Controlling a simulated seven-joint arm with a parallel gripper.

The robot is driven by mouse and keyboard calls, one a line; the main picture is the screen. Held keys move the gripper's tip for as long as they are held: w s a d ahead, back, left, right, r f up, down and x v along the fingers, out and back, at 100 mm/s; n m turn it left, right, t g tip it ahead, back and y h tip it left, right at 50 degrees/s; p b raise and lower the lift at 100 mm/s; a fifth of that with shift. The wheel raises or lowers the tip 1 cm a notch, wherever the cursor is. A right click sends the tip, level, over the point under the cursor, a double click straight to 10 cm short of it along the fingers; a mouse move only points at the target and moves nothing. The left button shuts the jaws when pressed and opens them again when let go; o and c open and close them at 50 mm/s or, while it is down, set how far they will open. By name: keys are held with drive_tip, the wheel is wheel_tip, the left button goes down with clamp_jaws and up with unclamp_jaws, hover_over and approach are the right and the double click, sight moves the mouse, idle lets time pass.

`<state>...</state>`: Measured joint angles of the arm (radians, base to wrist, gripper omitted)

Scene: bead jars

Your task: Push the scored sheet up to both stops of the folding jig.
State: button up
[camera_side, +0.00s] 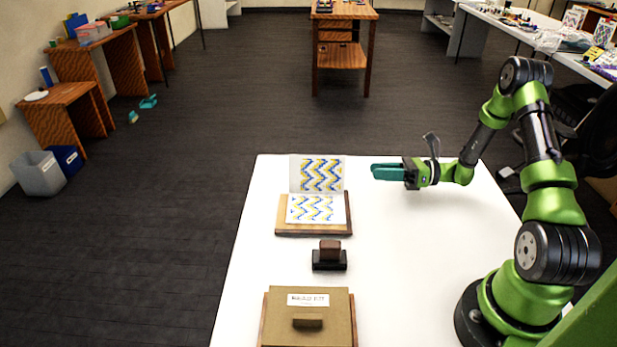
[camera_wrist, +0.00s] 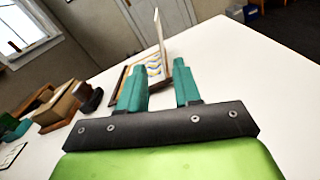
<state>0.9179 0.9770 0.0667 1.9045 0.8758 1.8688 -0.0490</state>
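The scored sheet, with blue and yellow zigzags, is bent at its middle. In the side view its near half (camera_side: 316,209) lies on the wooden folding jig (camera_side: 312,231), and its far half (camera_side: 321,174) stands up. In the wrist view the standing half (camera_wrist: 160,38) shows nearly edge-on, and part of the jig (camera_wrist: 121,84) shows behind my left finger. I cannot make out the two stops clearly. My gripper (camera_side: 374,172) is right of the standing half, apart from it, with teal fingers pointing left. In the wrist view its fingers (camera_wrist: 158,66) are apart, with nothing between them.
A dark block with a brown top (camera_side: 329,258) stands on the white table (camera_side: 420,260) in front of the jig. A labelled brown box (camera_side: 309,318) is nearer the front edge. The table right of these is clear.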

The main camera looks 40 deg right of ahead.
sight(326, 168)
drive_tip(key=x, duration=1.4)
drive_tip(key=shift+w+a, duration=0.1)
drive_tip(key=shift+w, duration=0.05)
clamp_jaws()
